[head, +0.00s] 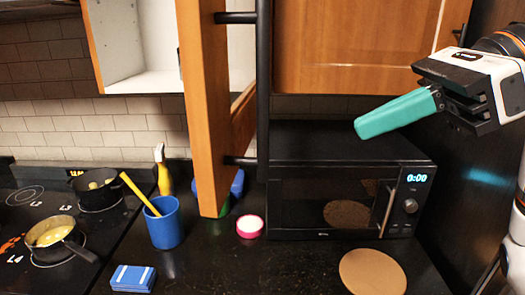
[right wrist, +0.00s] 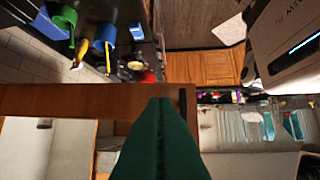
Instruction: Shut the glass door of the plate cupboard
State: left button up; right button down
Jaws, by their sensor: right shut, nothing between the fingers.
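The cupboard door (head: 207,120) stands open and is seen nearly edge-on in the head view, an orange wood frame with a long black handle (head: 263,80) on its right side. Its glass cannot be made out at this angle. Behind it to the left is the open white cupboard (head: 135,80). My right gripper (head: 364,127) is shut and empty, its teal fingers pointing left, to the right of the door and handle with a gap in the picture. In the right wrist view the fingertips (right wrist: 160,102) overlap a wooden bar (right wrist: 70,98); contact cannot be told. My left gripper is out of view.
Below are a black microwave (head: 345,190), a blue cup (head: 163,222), a pink-rimmed round item (head: 250,226), a yellow bottle (head: 162,172) and a round brown board (head: 372,272). Pans (head: 55,238) stand on the hob at left. A closed wooden cupboard (head: 355,45) is behind the handle.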

jog(key=p, duration=0.3)
send_near(234, 167)
notch_tip(234, 167, down, 3)
jog(key=a, duration=0.2)
jog(key=a+p, duration=0.2)
jog(key=shift+w+a, duration=0.35)
jog(key=shift+a, duration=0.05)
jog(key=shift+a+f, duration=0.1)
jog(key=shift+a, duration=0.25)
